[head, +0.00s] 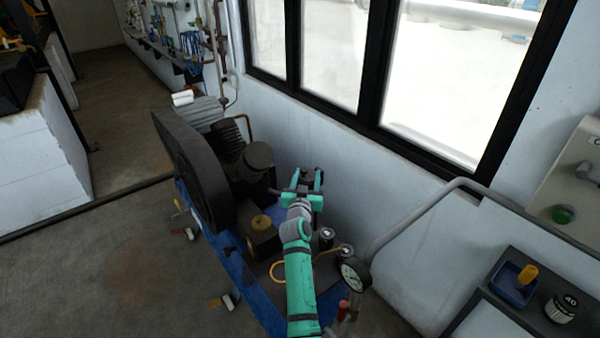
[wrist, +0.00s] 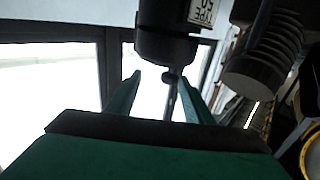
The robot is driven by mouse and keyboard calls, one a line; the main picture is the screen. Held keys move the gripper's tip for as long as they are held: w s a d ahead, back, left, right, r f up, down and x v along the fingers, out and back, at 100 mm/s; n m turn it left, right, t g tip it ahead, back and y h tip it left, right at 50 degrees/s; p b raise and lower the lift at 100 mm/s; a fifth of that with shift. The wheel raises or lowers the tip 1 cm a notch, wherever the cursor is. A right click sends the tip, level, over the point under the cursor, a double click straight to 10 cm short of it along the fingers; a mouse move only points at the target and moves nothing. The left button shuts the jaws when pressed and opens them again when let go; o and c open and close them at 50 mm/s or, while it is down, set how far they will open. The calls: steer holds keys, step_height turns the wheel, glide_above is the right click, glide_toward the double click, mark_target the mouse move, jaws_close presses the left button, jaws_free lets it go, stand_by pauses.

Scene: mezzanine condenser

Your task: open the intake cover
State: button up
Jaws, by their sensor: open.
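In the wrist view a dark cylindrical housing (wrist: 168,38) with a white label, seen upside down, hangs at top centre. A small dark knob (wrist: 170,76) sits on its near end, with a thin rod beside it. I take this housing to be the intake; which part is its cover I cannot tell for sure. My gripper (wrist: 163,80) is open, its two green fingers on either side of the knob, with gaps showing. In the head view my gripper (head: 307,178) is beside the compressor, and a dark part between its fingers is too small to make out.
The black compressor (head: 258,160) with its large wheel guard (head: 185,165) stands left of my gripper on a blue base. A pressure gauge (head: 355,274) and a grey handrail (head: 410,220) are to the right. The white wall and window (head: 330,50) lie close behind.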

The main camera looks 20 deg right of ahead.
mark_target(303, 173)
steer(key=shift+w+f, duration=0.1)
steer(key=shift+w, duration=1.55)
